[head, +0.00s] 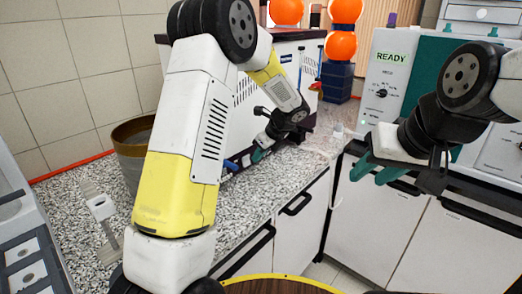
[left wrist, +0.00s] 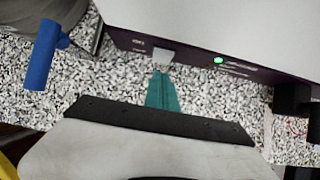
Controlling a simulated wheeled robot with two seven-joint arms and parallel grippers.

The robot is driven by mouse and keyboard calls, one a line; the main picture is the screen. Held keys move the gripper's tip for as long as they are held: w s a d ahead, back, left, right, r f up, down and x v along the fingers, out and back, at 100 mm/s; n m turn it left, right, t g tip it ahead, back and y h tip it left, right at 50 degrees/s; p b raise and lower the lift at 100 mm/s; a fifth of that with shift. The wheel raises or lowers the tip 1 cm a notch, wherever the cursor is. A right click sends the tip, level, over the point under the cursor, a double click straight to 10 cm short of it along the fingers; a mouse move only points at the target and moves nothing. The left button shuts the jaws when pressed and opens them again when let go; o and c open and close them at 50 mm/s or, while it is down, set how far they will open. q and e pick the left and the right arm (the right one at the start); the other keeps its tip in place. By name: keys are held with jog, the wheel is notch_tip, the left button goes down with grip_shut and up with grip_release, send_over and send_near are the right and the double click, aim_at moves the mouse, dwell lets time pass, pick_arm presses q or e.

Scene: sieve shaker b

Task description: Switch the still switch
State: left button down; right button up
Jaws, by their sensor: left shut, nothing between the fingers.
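The still is the large white cabinet (head: 310,62) with a dark top at the back of the counter in the head view. Its lower front edge (left wrist: 128,40) crosses the top of the left wrist view. A small pale switch (left wrist: 161,56) sits on that edge, with a lit green lamp (left wrist: 218,60) to its right. My left gripper (left wrist: 161,76) is shut and empty, its green fingertips just below the switch; I cannot tell whether they touch it. In the head view my left gripper (head: 257,155) is low by the still's front. My right gripper (head: 374,172) is open and empty before the right-hand cabinets.
A blue handle-like part (left wrist: 41,54) is left of my left gripper. A brown pot (head: 130,150) stands on the speckled counter (head: 75,190). Orange round flasks (head: 341,46) stand behind.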

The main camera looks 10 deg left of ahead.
pick_arm(q)
jog(key=v, duration=1)
jog(key=shift+w+a+r, duration=0.15)
jog(key=shift+a+r, duration=0.15)
jog(key=shift+r, duration=0.1)
